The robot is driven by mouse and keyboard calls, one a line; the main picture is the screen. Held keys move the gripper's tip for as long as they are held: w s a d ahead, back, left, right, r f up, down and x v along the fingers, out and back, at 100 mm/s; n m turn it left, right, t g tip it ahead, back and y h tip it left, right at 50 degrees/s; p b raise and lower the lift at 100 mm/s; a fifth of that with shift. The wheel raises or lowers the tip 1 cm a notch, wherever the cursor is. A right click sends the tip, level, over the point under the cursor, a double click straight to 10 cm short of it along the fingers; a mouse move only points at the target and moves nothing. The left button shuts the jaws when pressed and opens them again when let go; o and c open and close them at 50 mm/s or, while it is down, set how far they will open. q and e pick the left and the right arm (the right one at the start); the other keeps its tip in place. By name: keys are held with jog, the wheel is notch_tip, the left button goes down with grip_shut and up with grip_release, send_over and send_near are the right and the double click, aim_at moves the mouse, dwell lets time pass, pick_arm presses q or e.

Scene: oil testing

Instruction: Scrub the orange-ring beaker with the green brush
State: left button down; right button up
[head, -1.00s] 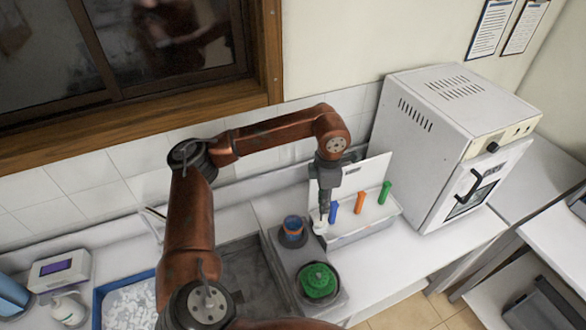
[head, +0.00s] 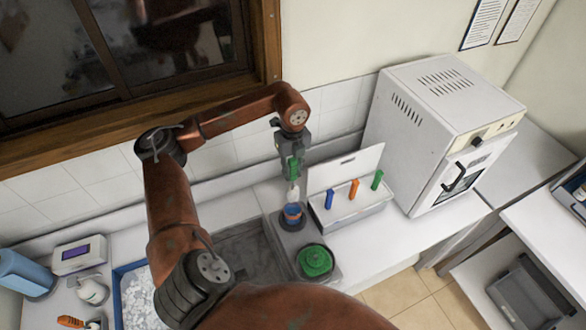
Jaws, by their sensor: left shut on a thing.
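My left gripper (head: 292,152) points down and is shut on the green brush (head: 293,171) by its handle. The brush is roughly upright with its white bristle end down. The orange-ring beaker (head: 292,216) stands directly below, blue inside with an orange band, on a dark round seat in the counter stand. The bristle end is right at the beaker's mouth; I cannot tell whether its tip is inside. My right gripper is not in view.
A white holder (head: 352,218) with blue, orange and green handles stands right of the beaker. A green round piece (head: 315,261) sits in front. A white oven (head: 440,135) is at the right. A grey sink (head: 245,260) and a blue-rimmed tray (head: 117,300) lie left.

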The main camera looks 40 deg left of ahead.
aim_at(292, 190)
pick_arm(q)
jog(key=shift+f+b, duration=3.25)
jog(key=shift+f, duration=1.95)
